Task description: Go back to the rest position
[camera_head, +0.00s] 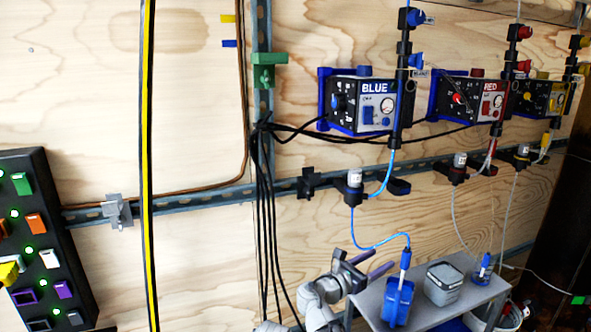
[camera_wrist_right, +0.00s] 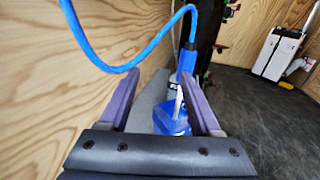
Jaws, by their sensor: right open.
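My right gripper (camera_head: 383,258) is open and empty, low in the head view, at the left end of a grey shelf (camera_head: 450,314). Its purple fingers also show spread apart in the right wrist view (camera_wrist_right: 160,78). A blue bottle (camera_head: 398,303) with a blue tube (camera_head: 375,246) in its top stands on the shelf, just right of the gripper. In the right wrist view the bottle (camera_wrist_right: 172,118) appears between the fingers, close to the right one; I cannot tell if they touch. My left gripper is not in view.
A grey square container (camera_head: 443,283) and a smaller blue bottle (camera_head: 482,270) stand on the shelf. Pump boxes labelled BLUE (camera_head: 361,103) and RED (camera_head: 467,98) hang on the wooden wall above. Black cables (camera_head: 265,215) hang left of the arm. A black button panel (camera_head: 40,240) is at far left.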

